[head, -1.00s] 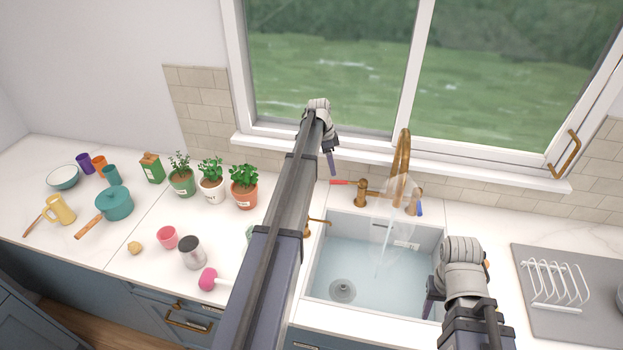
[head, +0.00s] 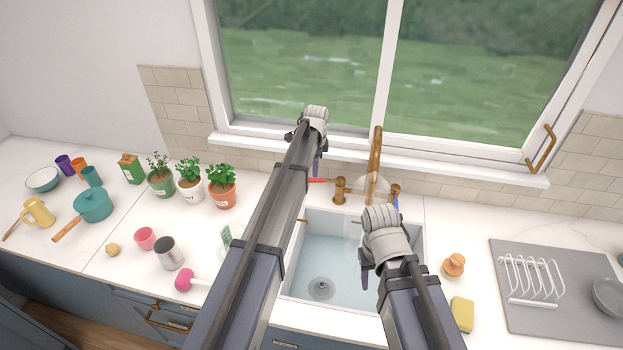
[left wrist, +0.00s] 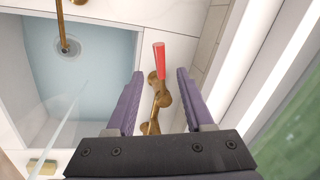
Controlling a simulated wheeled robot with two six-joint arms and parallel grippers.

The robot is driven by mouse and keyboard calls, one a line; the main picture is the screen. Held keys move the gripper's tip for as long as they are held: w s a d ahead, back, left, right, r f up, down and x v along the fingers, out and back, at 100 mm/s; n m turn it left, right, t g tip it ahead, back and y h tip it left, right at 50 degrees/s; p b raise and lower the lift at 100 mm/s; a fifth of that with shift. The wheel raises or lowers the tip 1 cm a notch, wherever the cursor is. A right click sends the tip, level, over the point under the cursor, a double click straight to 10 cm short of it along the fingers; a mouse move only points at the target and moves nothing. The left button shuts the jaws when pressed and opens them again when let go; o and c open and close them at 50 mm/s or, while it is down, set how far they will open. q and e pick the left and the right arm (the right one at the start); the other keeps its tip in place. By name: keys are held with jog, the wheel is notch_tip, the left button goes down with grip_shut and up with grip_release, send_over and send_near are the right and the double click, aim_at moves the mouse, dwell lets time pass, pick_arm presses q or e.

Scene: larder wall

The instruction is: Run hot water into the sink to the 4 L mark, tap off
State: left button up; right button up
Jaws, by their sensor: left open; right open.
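The white sink (head: 297,262) holds pale blue water, and the drain (head: 321,287) shows through it. The brass tap spout (head: 376,152) stands at the back, with a clear stream below it. The tap has a red handle (head: 318,181) on the left and a blue handle (head: 396,203) on the right. My left gripper (head: 318,172) is open at the red handle. In the left wrist view the red handle (left wrist: 160,58) lies between the open fingers (left wrist: 160,80), with gaps on both sides. My right gripper (head: 369,280) is open and empty over the sink's right part. The level mark is hidden.
A yellow sponge (head: 462,314), an orange-brown knobbed item (head: 453,265) and a grey mat with a white rack (head: 530,280) lie right of the sink. Potted herbs (head: 190,180), cups and a teal pot (head: 92,205) stand left. The window sill (head: 450,170) runs behind the tap.

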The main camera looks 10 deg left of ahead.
aim_at(314, 180)
pick_arm(q)
jog(key=f+b, duration=0.3)
jog(key=w+f+b, duration=0.1)
jog(key=f+b, duration=0.2)
jog(key=f, duration=0.1)
jog(key=shift+w+a+f+b, duration=0.1)
jog(key=shift+w+a+b, duration=0.1)
jog(key=shift+b, duration=0.15)
grip_shut()
dwell(1.1)
